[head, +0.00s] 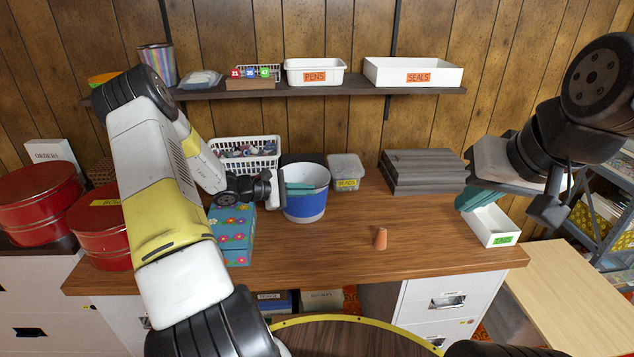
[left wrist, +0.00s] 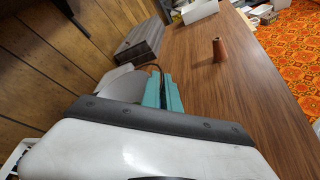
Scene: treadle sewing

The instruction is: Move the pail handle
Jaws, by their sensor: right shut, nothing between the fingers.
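The pail (head: 305,208), white above and blue below, stands upright on the wooden worktop. My left gripper (head: 300,188) reaches in from the left at the pail's rim. In the left wrist view the teal fingers (left wrist: 162,92) are close together beside the pale pail (left wrist: 122,86). The thin dark pail handle (left wrist: 151,67) arcs over to the fingers and appears pinched between them; the rest of the handle is hidden. My right gripper (head: 477,198) is shut and empty, above the right part of the worktop, far from the pail.
A floral box (head: 234,240) and a white basket (head: 245,142) stand left of the pail. A lidded tub (head: 345,172) is close on its right. A terracotta cone (head: 380,239) stands on otherwise clear worktop.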

